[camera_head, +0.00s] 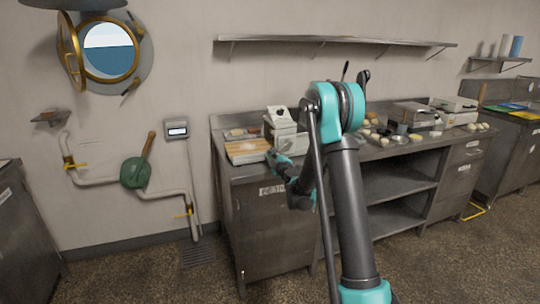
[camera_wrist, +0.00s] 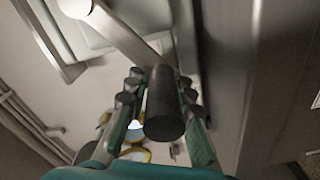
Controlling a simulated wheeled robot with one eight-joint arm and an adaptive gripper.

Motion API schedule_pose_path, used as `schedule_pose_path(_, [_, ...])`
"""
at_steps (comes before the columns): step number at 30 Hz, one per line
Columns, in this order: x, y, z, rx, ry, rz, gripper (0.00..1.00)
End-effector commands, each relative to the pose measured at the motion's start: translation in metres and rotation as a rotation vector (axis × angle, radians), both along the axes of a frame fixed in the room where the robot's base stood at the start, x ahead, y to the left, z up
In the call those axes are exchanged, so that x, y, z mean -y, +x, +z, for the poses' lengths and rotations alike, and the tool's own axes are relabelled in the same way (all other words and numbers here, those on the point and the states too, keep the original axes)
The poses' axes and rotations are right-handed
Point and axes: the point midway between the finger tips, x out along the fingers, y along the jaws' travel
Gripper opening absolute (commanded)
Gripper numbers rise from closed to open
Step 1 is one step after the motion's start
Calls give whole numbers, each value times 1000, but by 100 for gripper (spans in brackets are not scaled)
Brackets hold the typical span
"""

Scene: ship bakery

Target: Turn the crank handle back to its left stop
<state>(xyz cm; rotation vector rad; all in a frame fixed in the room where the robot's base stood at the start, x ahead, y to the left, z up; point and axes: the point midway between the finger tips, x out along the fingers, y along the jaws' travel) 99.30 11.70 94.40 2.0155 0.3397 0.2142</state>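The crank handle has a dark cylindrical grip (camera_wrist: 164,110), seen nearly end-on in the wrist view. A flat grey crank arm (camera_wrist: 125,38) runs from it up and left to a pale round end (camera_wrist: 75,8). My gripper (camera_wrist: 162,82) has one teal finger with dark pads on each side of the grip, close against it; its far contact is partly hidden. In the head view my gripper (camera_head: 283,165) is at the left front of the counter, by a white machine (camera_head: 284,127). The crank is too small to make out there.
Dough pieces and scales (camera_head: 413,113) stand further right on the metal counter. A green wall pump with a wooden handle (camera_head: 149,145) is at the left. Open floor lies before the counter.

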Motion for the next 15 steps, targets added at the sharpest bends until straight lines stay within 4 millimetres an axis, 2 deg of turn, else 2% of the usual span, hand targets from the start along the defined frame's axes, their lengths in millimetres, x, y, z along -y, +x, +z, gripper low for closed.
schedule_pose_path(1, [17,2,-4,-1,1,-33,26])
schedule_pose_path(2, [17,2,-4,-1,2,-34,29])
schedule_pose_path(15, [18,-1,-3,-1,4,-34,29])
